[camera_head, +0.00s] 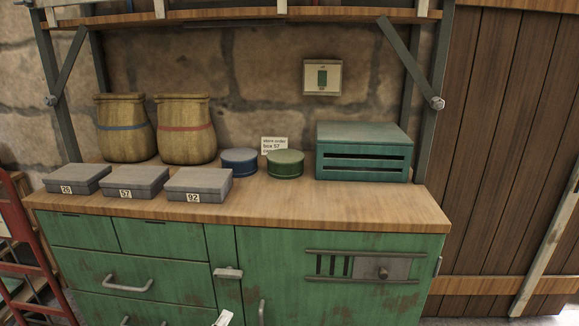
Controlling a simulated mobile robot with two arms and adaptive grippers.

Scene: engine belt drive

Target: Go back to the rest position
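All three look closed. A blue round tin (239,161) and a green round tin (285,163) stand apart from the boxes, in the middle of the bench. A paper note (274,144) behind the tins reads "store order box 57", with its lowest line partly hidden.
Green drawers and doors (340,270) fill the bench front. A shelf (240,15) hangs above. A red ladder-like frame (22,240) stands left. The bench's front right is clear.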

